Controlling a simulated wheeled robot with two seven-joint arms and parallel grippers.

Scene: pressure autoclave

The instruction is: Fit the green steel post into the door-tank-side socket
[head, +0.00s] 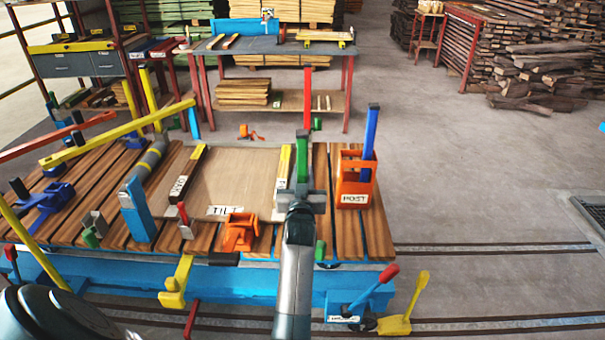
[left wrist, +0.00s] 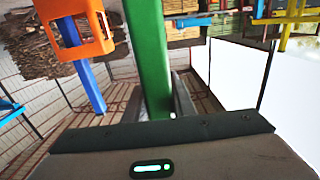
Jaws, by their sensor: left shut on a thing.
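The green steel post (head: 302,158) stands roughly upright over the right part of the slatted bench, with a dark cap on top. My left gripper (head: 301,198) is shut on it. In the left wrist view the post (left wrist: 149,60) rises between my left gripper's fingers (left wrist: 158,105). The post's lower end is hidden behind the gripper in the head view, so I cannot tell whether it touches anything. No label in view marks the door-tank-side socket, and I cannot tell which fitting it is. My right gripper is not in view.
An orange bracket (head: 239,232) and grey cylinder (head: 150,158) are farther left. Floor to the right is open.

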